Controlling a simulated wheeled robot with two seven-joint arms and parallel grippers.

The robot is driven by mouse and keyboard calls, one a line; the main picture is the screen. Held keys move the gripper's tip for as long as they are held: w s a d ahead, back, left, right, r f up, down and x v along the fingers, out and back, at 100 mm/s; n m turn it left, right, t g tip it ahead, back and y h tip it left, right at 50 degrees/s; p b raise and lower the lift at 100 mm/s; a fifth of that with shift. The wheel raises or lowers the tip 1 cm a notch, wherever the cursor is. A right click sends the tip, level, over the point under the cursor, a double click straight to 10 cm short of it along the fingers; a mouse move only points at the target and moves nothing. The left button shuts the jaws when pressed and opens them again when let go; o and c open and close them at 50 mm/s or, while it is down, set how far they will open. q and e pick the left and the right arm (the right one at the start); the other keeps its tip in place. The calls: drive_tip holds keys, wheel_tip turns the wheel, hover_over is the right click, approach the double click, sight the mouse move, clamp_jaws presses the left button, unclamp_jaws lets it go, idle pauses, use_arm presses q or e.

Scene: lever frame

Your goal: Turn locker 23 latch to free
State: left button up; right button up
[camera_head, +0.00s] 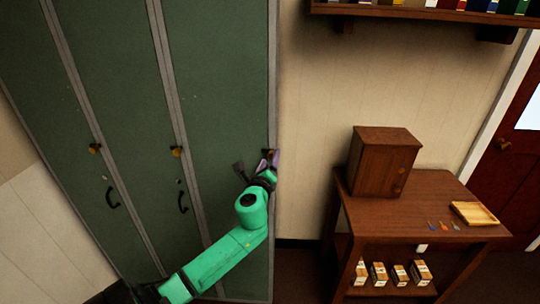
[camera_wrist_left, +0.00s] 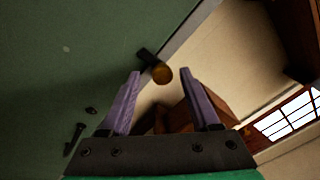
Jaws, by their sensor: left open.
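Three tall green locker doors stand on the left in the head view, each with a small brass latch; no locker numbers can be read. The latch of the right door (camera_head: 225,90) is at its right edge, partly hidden by my left gripper (camera_head: 255,163). In the left wrist view this latch (camera_wrist_left: 162,74) shows as a round brass knob with a dark piece beside it. My left gripper (camera_wrist_left: 160,72) is open and empty, its purple fingers spread to either side of the knob in the picture. I cannot tell whether they touch it. My right gripper is not in view.
The other latches are on the middle door (camera_head: 177,151) and left door (camera_head: 94,148), above dark handles. Right of the lockers, a wooden table (camera_head: 425,210) holds a brown cabinet (camera_head: 383,160) and a tray (camera_head: 475,213). A shelf (camera_head: 430,14) hangs above.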

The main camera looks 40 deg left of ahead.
use_arm(q)
drive_tip(key=shift+w+a, duration=0.25)
drive_tip(key=shift+w, duration=0.2)
drive_tip(key=shift+w+d, duration=0.1)
drive_tip(key=shift+d, duration=0.05)
clamp_jaws()
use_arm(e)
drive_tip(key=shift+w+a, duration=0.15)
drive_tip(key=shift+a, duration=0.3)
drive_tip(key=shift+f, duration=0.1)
use_arm(q)
drive_tip(key=shift+d+n+y+b, duration=0.1)
drive_tip(key=shift+n+y+b, duration=0.4)
drive_tip(key=shift+n+b, duration=2.45)
drive_tip(key=shift+a+n+y+b, duration=0.1)
drive_tip(key=shift+n+y+b, duration=0.4)
drive_tip(key=shift+n+b, duration=2.5)
drive_tip(key=shift+d+n+y+b, duration=0.1)
drive_tip(key=shift+n+y+b, duration=0.4)
drive_tip(key=shift+n+b, duration=2.45)
use_arm(e)
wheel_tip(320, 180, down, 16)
drive_tip(key=p, duration=0.2)
use_arm(q)
drive_tip(key=shift+n, duration=1)
